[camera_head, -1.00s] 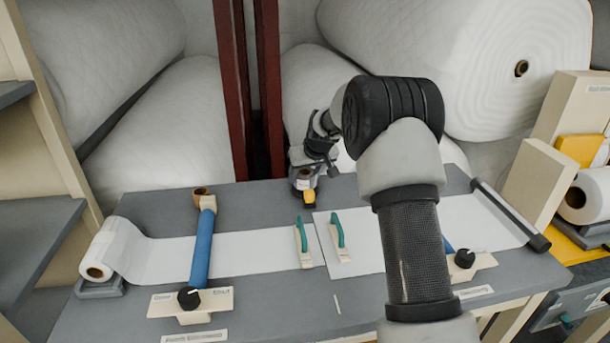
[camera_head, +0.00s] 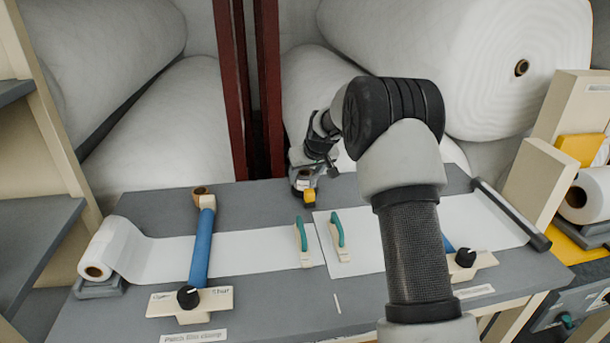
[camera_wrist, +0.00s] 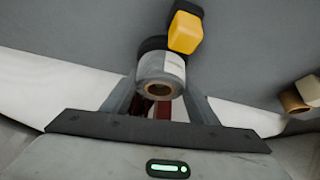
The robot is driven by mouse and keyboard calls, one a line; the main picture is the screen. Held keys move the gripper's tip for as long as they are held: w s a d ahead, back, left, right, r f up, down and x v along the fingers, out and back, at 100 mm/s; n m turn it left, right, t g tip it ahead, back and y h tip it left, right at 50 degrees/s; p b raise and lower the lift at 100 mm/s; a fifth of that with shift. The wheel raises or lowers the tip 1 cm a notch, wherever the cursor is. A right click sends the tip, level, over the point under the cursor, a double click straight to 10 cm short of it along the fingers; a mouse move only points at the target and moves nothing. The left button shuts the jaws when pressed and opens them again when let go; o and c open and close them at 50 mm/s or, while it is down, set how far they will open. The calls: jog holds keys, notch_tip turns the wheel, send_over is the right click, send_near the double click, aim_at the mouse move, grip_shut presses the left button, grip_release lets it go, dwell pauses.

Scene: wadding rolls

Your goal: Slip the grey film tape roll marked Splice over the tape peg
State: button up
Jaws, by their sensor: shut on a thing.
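My gripper (camera_wrist: 160,98) is shut on a small grey tape roll (camera_wrist: 161,68) with a pale label and a brown core. The roll's open core faces the wrist camera; I cannot read the label. In the head view the roll (camera_head: 303,184) is small and partly covered by my gripper (camera_head: 305,172), over the back middle of the grey table (camera_head: 265,205). A yellow block (camera_wrist: 185,32) with a black part sits right beside the roll; whether they touch is unclear. I cannot clearly make out the tape peg.
A blue bar (camera_head: 202,245) lies across the left white sheet (camera_head: 260,245), with a brown ring (camera_head: 200,190) at its far end. Two green-handled tools (camera_head: 301,234) lie mid-table. Large white rolls (camera_head: 460,60) and dark red posts (camera_head: 268,80) stand behind.

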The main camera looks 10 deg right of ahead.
jog(key=shift+f, duration=0.4)
jog(key=o, duration=0.8)
jog(key=shift+c, duration=0.2)
jog(key=p+v, duration=0.1)
jog(key=v, duration=1)
jog(key=shift+p, duration=0.4)
jog(key=s+a+p+v, duration=0.1)
jog(key=p+v, duration=0.1)
jog(key=v, duration=0.6)
jog(key=s+a+f+p+v, duration=0.1)
jog(key=a+p+v, duration=0.1)
jog(key=v, duration=0.6)
jog(key=s+r+m+p, duration=0.1)
jog(key=s+r+p, duration=0.2)
jog(key=s, duration=1.2)
jog(key=s+r+m+h+p, duration=0.1)
jog(key=s+r+p, duration=0.3)
jog(key=s, duration=1.2)
jog(key=shift+s+d+r+g, duration=0.15)
jog(key=shift+s+r+g, duration=0.2)
jog(key=shift+r, duration=0.35)
